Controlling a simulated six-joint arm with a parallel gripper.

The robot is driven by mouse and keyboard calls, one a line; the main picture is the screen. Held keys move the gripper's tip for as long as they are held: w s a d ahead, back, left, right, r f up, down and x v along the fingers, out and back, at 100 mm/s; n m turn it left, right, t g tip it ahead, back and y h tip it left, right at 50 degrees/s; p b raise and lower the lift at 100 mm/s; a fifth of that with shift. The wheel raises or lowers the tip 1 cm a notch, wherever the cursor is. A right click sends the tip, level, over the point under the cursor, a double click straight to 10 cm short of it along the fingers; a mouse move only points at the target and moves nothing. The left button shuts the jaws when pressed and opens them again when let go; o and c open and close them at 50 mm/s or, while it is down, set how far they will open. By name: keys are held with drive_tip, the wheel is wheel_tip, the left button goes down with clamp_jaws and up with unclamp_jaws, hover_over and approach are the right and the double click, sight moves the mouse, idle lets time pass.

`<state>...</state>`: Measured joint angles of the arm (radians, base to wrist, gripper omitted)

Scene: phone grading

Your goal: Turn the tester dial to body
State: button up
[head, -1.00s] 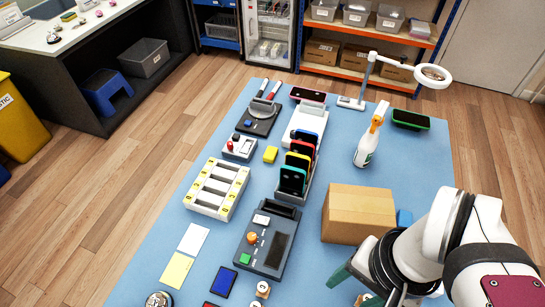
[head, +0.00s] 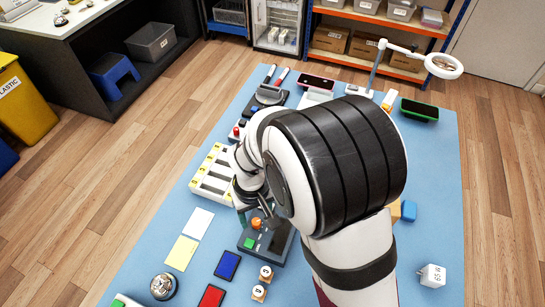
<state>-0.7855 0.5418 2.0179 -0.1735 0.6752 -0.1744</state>
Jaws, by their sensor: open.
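The tester (head: 272,246) is a dark grey box on the blue mat. Its orange dial (head: 256,223) and green button (head: 249,243) show on the near left part. My gripper (head: 254,212) is open and points down just above the dial, with a finger showing on either side. I cannot tell whether the fingers touch the dial. Which way the dial points and any marks around it are too small to read. My arm hides the tester's far part.
My arm covers the phone rack and most of the cardboard box. The white battery tray (head: 207,184) lies close to the gripper on the left. White and yellow cards (head: 182,250), blue (head: 227,265) and red pads (head: 211,297) and a bell (head: 162,286) lie nearer.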

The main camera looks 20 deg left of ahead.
drive_tip(key=shift+f, duration=0.85)
clamp_jaws()
